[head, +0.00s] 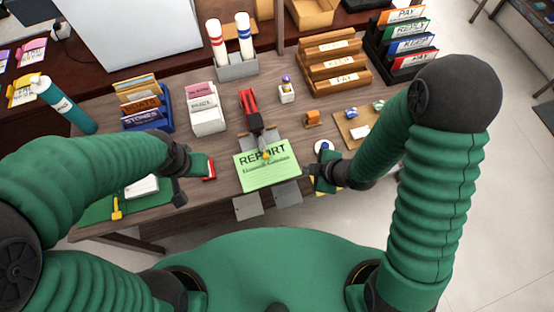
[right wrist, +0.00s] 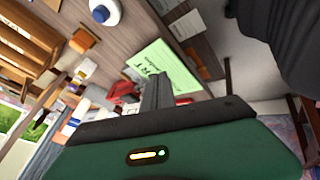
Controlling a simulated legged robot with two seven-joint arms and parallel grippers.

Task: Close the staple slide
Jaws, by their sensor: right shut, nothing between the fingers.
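A red stapler (head: 250,108) with a grey metal lower part (head: 262,138) lies on the desk, pointing toward me. Its front end lies over the top of a green REPORT sheet (head: 268,174), with a small orange-yellow piece near the tip. The staple slide is too small to make out clearly. In the right wrist view the stapler (right wrist: 122,91) is partly hidden behind my fingers. My right gripper (head: 312,170) is shut and empty, right of the sheet and apart from the stapler. My left gripper (head: 184,188) is left of the sheet; its opening is unclear.
A small red item (head: 209,169) is beside my left gripper. A white-and-blue round object (head: 324,147) stands near my right gripper. Two grey plates (head: 248,206) lie at the front edge. File holders (head: 207,112) and wooden trays (head: 335,65) stand behind.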

